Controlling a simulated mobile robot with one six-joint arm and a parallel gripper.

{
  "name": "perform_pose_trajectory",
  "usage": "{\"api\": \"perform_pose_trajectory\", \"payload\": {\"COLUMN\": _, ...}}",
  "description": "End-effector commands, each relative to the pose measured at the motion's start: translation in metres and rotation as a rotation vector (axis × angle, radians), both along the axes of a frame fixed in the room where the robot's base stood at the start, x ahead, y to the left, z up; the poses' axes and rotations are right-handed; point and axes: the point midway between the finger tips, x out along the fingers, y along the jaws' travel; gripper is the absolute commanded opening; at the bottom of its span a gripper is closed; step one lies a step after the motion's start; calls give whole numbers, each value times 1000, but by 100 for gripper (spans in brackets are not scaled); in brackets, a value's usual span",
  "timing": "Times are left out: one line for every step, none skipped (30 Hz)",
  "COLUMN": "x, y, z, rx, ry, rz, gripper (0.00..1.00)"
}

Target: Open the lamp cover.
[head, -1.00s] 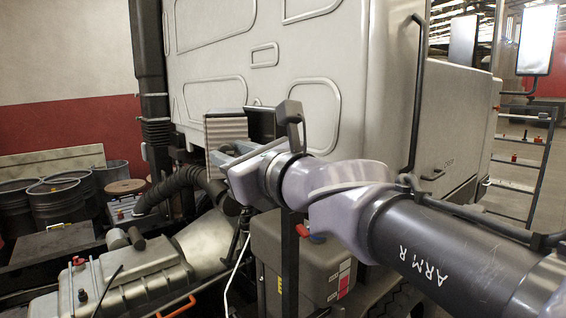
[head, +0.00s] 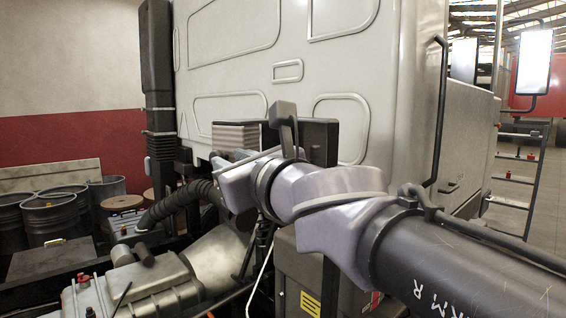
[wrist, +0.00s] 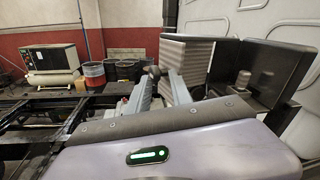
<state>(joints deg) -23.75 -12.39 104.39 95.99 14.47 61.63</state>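The lamp cover cannot be told for certain. A dark box-like housing (wrist: 270,72) with a dark panel (wrist: 225,62) beside it stands right of my gripper in the wrist view, and the housing shows behind my arm in the head view (head: 318,140). One of these may be the lamp cover. My gripper (wrist: 160,83) has its two grey fingers apart with nothing seen held between them. It points just left of a pale ribbed block (wrist: 185,58). The ribbed block also shows in the head view (head: 236,136), where my wrist mostly hides the gripper.
The white cab wall (head: 235,60) rises close behind the housing. A black vertical pipe (head: 158,80) and a corrugated hose (head: 180,205) are to the left. Drums (head: 55,212) stand farther left.

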Motion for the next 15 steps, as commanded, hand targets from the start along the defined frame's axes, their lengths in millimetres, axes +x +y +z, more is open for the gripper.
{"api": "perform_pose_trajectory", "payload": {"x": 2, "y": -2, "z": 0, "rx": -2, "ry": 0, "rz": -7, "gripper": 47}}
{"api": "perform_pose_trajectory", "payload": {"x": 2, "y": -2, "z": 0, "rx": -2, "ry": 0, "rz": -8, "gripper": 47}}
{"api": "perform_pose_trajectory", "payload": {"x": 2, "y": -2, "z": 0, "rx": -3, "ry": 0, "rz": -8, "gripper": 47}}
{"api": "perform_pose_trajectory", "payload": {"x": 2, "y": -2, "z": 0, "rx": -4, "ry": 0, "rz": -8, "gripper": 47}}
{"api": "perform_pose_trajectory", "payload": {"x": 2, "y": -2, "z": -1, "rx": -4, "ry": 0, "rz": -8, "gripper": 47}}
{"api": "perform_pose_trajectory", "payload": {"x": 2, "y": -2, "z": -1, "rx": -4, "ry": 0, "rz": -8, "gripper": 47}}
{"api": "perform_pose_trajectory", "payload": {"x": 2, "y": -2, "z": -1, "rx": -4, "ry": 0, "rz": -8, "gripper": 47}}
{"api": "perform_pose_trajectory", "payload": {"x": 2, "y": -2, "z": -1, "rx": -4, "ry": 0, "rz": -8, "gripper": 47}}
{"api": "perform_pose_trajectory", "payload": {"x": 2, "y": -2, "z": -1, "rx": -4, "ry": 0, "rz": -8, "gripper": 47}}
{"api": "perform_pose_trajectory", "payload": {"x": 2, "y": -2, "z": -1, "rx": -4, "ry": 0, "rz": -8, "gripper": 47}}
{"api": "perform_pose_trajectory", "payload": {"x": 2, "y": -2, "z": 0, "rx": -4, "ry": 0, "rz": -8, "gripper": 47}}
{"api": "perform_pose_trajectory", "payload": {"x": 1, "y": -2, "z": 0, "rx": -4, "ry": 0, "rz": -8, "gripper": 47}}
{"api": "perform_pose_trajectory", "payload": {"x": 0, "y": -1, "z": 0, "rx": -3, "ry": -1, "rz": -7, "gripper": 47}}
{"api": "perform_pose_trajectory", "payload": {"x": -2, "y": 0, "z": 0, "rx": -3, "ry": -1, "rz": -7, "gripper": 47}}
{"api": "perform_pose_trajectory", "payload": {"x": -6, "y": 1, "z": 0, "rx": -3, "ry": -1, "rz": -5, "gripper": 47}}
